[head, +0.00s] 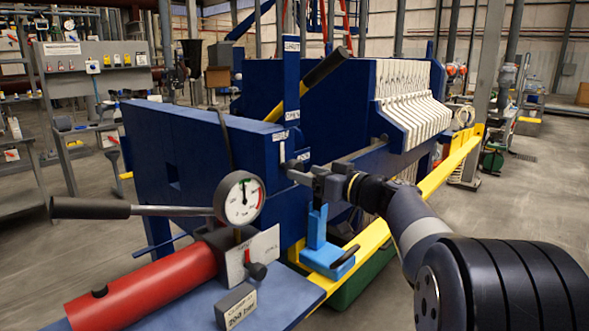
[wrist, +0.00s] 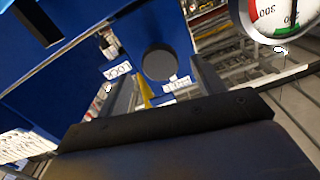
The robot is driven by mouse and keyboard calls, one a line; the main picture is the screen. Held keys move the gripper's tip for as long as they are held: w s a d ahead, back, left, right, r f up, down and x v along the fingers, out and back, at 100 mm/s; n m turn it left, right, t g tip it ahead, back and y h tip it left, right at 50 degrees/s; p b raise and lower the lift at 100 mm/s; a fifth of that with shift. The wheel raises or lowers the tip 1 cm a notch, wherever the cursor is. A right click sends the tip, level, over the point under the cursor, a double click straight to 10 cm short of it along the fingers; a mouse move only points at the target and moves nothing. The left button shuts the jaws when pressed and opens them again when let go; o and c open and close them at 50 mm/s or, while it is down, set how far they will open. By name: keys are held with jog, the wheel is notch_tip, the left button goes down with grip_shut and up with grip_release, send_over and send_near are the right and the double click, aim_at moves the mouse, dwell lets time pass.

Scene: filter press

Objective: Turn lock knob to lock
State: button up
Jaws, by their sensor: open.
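The lock knob (wrist: 159,62) is a round dark knob on the blue press face in the wrist view. A white "LOCK" label (wrist: 118,72) is beside it, and a second small label (wrist: 176,86), too small to read, lies below it.
A pressure gauge (head: 240,198) and a long black-handled lever (head: 90,208) stand left of my arm, above a red cylinder (head: 140,289). A light-blue bracket (head: 317,228) is just below the gripper. A yellow rail (head: 447,168) runs along the press. Open floor lies right.

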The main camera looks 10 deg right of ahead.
aim_at(295, 169)
jog(key=shift+x, duration=2.35)
jog(key=shift+c, duration=0.2)
jog(key=c, duration=1)
jog(key=shift+o, duration=0.2)
